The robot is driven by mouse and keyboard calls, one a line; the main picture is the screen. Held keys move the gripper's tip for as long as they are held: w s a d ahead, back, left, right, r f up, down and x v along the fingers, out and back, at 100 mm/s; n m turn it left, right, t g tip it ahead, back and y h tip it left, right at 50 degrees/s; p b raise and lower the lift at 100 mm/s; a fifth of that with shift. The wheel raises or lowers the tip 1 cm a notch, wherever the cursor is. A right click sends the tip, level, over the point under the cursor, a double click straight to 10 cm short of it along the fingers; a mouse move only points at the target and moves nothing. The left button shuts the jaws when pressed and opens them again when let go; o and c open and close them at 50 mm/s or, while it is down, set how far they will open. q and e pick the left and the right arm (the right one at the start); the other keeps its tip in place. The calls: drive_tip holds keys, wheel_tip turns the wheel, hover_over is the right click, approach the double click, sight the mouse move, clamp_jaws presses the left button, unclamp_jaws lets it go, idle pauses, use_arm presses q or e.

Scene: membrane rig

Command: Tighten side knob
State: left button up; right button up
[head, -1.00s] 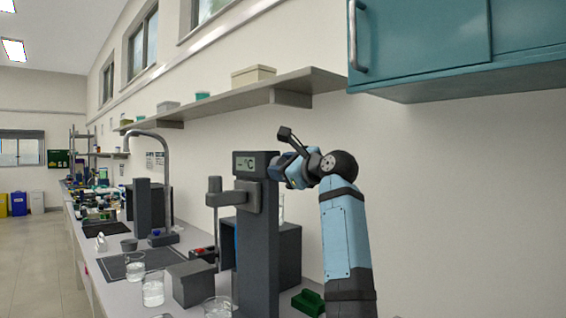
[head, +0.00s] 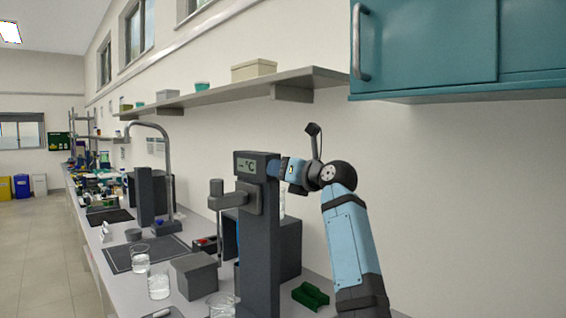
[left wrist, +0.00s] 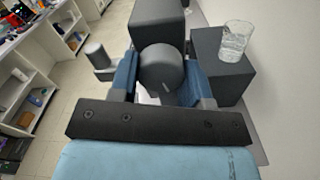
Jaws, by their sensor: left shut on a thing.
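The dark grey upright device (head: 259,235) stands on the bench, with a °C display at its top. It also shows in the left wrist view (left wrist: 158,18). Its round side knob (left wrist: 160,68) has a pale mark on its face and sits between my two blue fingers in that view. My left gripper (head: 277,167) reaches the device's upper right side and is shut on this knob; it shows closer in the left wrist view (left wrist: 161,80). In the head view the knob is hidden by the gripper. My right gripper is not in view.
A dark box (head: 288,250) stands behind the device, with a glass beaker (left wrist: 237,38) on it. A green holder (head: 310,295) lies below my arm. Beakers (head: 158,285) and a grey box (head: 194,275) stand to the left. A shelf (head: 225,97) and teal cabinet (head: 425,45) hang above.

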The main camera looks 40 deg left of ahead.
use_arm(q)
drive_tip(key=shift+r+m+p, duration=0.1)
drive_tip(key=shift+m+p, duration=1.05)
drive_tip(key=shift+m, duration=0.35)
drive_tip(key=o, duration=0.9)
drive_tip(key=shift+d, duration=0.1)
